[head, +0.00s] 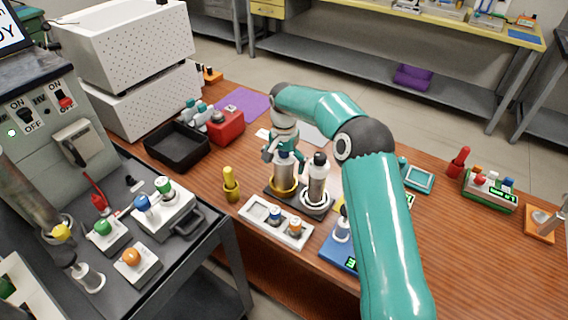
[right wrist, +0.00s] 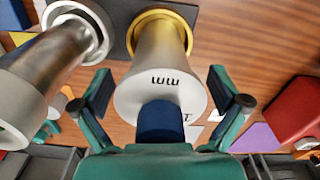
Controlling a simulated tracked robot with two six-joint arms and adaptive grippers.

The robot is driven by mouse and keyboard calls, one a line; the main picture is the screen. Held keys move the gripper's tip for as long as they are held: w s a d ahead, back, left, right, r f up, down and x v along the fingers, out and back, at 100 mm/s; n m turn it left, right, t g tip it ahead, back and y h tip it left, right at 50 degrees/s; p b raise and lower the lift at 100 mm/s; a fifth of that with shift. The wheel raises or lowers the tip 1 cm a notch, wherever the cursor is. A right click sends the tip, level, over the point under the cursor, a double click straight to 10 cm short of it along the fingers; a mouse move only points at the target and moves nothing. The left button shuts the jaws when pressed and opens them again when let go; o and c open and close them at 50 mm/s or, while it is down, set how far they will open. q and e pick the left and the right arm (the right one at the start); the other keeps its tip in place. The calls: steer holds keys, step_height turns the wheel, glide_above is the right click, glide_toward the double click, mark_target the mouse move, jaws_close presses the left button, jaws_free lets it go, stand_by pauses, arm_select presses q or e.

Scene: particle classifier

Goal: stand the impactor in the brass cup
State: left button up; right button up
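A silver cylinder with a dark blue knob, likely the impactor (head: 284,170), stands upright in the yellow brass cup (head: 284,192). In the right wrist view the cylinder (right wrist: 160,75) shows "mm" lettering on its top, with the brass cup's rim (right wrist: 163,17) behind it. My right gripper (head: 284,154) is just above the cylinder. In the right wrist view its fingers (right wrist: 160,86) are spread on both sides of the knob, with gaps and no contact visible. My left gripper is out of view.
A similar silver cylinder (head: 318,178) stands in a white ring close on the right. A white tray (head: 257,213) with blue and orange knobs lies in front, a yellow holder (head: 231,186) at left. A red box (head: 226,125) and black tray (head: 176,146) are behind left.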

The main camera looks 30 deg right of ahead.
step_height(320, 180, up, 12)
steer(key=shift+r+p, duration=0.1)
steer(key=shift+p, duration=0.45)
stand_by(0.5)
